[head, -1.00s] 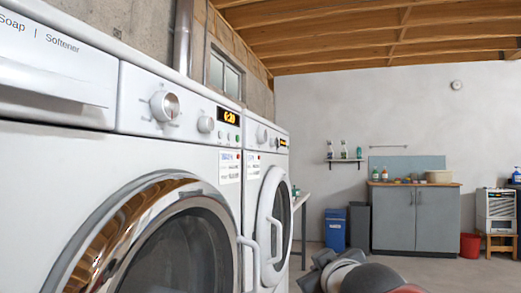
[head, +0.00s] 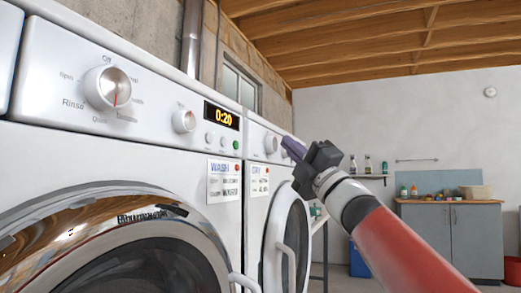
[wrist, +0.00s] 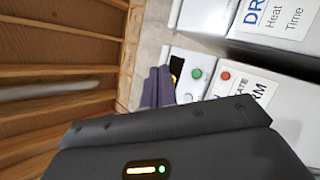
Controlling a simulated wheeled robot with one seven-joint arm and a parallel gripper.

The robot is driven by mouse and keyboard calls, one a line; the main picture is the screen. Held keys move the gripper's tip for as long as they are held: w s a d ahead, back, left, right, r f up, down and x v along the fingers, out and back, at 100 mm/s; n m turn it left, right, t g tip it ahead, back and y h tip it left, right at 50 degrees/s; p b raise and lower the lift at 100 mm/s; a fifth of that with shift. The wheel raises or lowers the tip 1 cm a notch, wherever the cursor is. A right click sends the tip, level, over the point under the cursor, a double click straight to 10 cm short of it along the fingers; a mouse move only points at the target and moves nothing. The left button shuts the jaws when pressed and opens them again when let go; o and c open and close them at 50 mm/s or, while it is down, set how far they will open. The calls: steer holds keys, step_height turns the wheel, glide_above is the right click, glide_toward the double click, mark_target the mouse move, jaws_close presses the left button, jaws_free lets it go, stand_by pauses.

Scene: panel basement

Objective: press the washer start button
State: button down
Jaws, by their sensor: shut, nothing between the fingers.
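The white washer's panel (head: 150,100) fills the left of the head view, with a big dial, a small knob and a lit 0:20 display (head: 222,115). A round green button (head: 236,145) sits below the display, right of two pale buttons. A WASH label (head: 222,180) with a red dot is below it. My gripper (head: 287,145) is raised, shut and empty, right of the green button and in front of the dryer's panel in the picture. In the wrist view its purple fingers (wrist: 157,86) show left of a green button (wrist: 196,73); I cannot tell which machine this is.
The white dryer (head: 257,205) stands just beyond the washer, with a DRY label (head: 260,180) and a round door. A grey cabinet (head: 452,238) and a blue bin (head: 360,258) stand at the far wall. The washer's door handle (head: 243,284) sticks out.

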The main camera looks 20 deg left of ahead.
mark_target(236, 145)
steer(key=shift+s+a+g, duration=0.1)
steer(key=shift+a+g, duration=0.1)
steer(key=shift+g, duration=0.1)
steer(key=a+p, duration=0.2)
steer(key=a, duration=0.6)
steer(key=shift+w+a, duration=0.25)
steer(key=shift+w, duration=0.1)
steer(key=shift+a, duration=0.1)
stand_by(1.8)
steer(key=shift+a, duration=0.3)
